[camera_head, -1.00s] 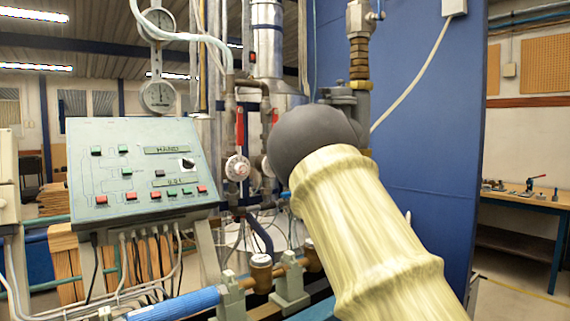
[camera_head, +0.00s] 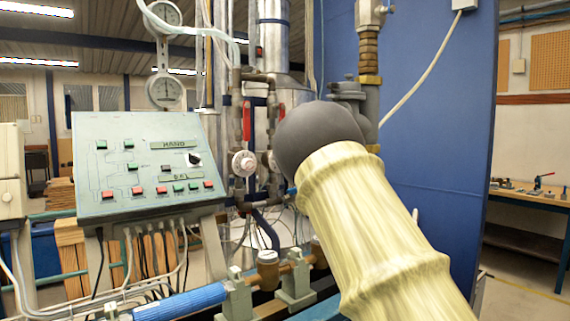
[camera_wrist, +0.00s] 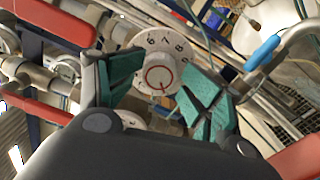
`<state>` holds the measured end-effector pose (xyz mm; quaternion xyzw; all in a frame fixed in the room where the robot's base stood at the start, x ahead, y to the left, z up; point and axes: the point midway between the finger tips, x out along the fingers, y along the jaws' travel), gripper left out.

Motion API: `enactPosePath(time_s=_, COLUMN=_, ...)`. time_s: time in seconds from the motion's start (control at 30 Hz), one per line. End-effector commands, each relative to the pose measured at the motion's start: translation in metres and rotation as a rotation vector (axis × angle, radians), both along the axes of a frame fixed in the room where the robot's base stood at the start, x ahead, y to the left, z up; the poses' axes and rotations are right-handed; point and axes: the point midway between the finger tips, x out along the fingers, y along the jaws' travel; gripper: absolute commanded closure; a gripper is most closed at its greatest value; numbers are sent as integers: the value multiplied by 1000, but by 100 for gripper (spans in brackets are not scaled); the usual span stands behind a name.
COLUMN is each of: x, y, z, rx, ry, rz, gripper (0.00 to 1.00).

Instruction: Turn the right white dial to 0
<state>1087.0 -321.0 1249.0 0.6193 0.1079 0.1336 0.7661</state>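In the wrist view a white dial (camera_wrist: 160,68) with a red ring on its knob lies between and beyond my fingertips. The digits 6 to 9 show along its upper rim; its lower part is partly hidden. My gripper (camera_wrist: 160,96) is open, with a green-padded finger on each side of the dial; I cannot tell whether either touches it. In the head view the left white dial (camera_head: 243,163) shows clearly. The right dial (camera_head: 273,161) is mostly hidden behind the dark round joint of my arm, and my gripper is hidden there too.
Red levers (camera_wrist: 48,22) and metal pipes lie close around my gripper. A blue-handled valve (camera_wrist: 263,52) is at the right of the wrist view. A control panel (camera_head: 120,150) stands to the left, and a blue wall (camera_head: 430,130) rises behind my arm.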

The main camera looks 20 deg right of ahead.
Motion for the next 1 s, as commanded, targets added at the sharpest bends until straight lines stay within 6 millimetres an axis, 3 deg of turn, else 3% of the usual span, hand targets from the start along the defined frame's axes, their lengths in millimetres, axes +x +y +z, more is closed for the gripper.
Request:
enactPosePath(time_s=0.27, x=-14, y=-4, z=0, rx=2, ry=2, rz=0, gripper=42)
enactPosePath(time_s=0.7, x=-86, y=-28, z=1, rx=2, ry=0, rz=2, gripper=42)
enactPosePath(time_s=1.0, x=-110, y=-38, z=0, rx=1, ry=0, rz=2, gripper=42)
